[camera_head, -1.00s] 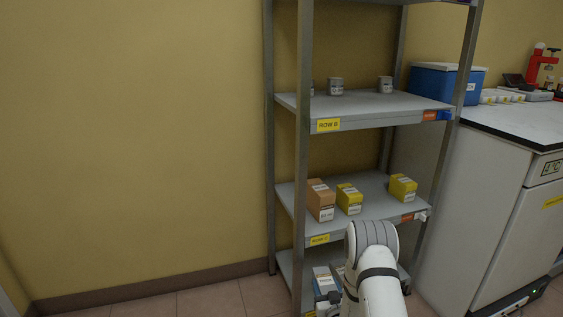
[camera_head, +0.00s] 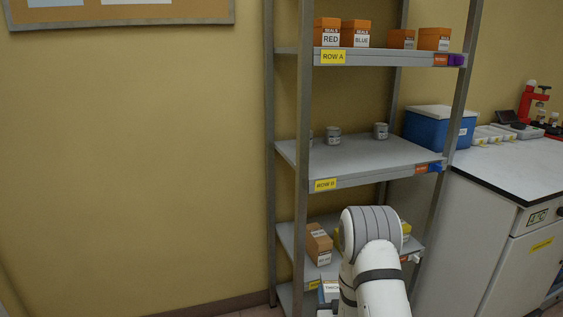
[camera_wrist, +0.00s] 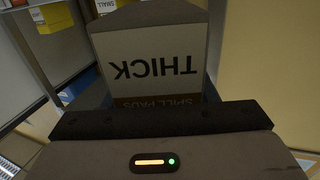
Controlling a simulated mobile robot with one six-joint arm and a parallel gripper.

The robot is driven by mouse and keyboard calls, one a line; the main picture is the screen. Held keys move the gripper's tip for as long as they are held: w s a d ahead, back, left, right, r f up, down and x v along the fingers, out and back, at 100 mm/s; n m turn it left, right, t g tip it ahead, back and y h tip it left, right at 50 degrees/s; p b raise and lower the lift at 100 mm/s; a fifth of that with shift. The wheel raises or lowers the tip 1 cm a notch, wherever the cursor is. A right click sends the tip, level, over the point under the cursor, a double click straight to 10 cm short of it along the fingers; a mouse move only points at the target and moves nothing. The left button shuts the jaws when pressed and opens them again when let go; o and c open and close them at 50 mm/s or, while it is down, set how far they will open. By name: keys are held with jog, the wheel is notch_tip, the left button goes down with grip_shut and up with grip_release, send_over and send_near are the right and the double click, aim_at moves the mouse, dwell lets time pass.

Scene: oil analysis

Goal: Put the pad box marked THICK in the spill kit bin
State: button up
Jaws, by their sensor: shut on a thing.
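The pad box marked THICK (camera_wrist: 155,65) fills the middle of the wrist view, with its white label upside down and a brown band reading SPILL PADS. My gripper (camera_wrist: 155,85) is shut on it, a finger at each side. In the head view the box (camera_head: 331,288) shows only in part at the bottom, beside my white arm, in front of the shelf rack. The arm hides most of the gripper there. I see no spill kit bin in either view.
The grey rack (camera_head: 370,153) has several shelves. Orange seal boxes (camera_head: 355,33) stand on Row A, grey cans (camera_head: 333,136) on Row B. A brown box (camera_head: 319,243) and a yellow box stand on the shelf below, close to my arm.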

notch_tip(320, 180, up, 21)
jog(key=p, duration=1.9)
jog(key=shift+s+r, duration=0.4)
jog(key=shift+s, duration=0.4)
jog(key=shift+s+r, duration=0.35)
jog(key=shift+s, duration=0.5)
jog(key=shift+s+r, duration=0.4)
jog(key=shift+s, duration=0.4)
jog(key=shift+a, duration=0.1)
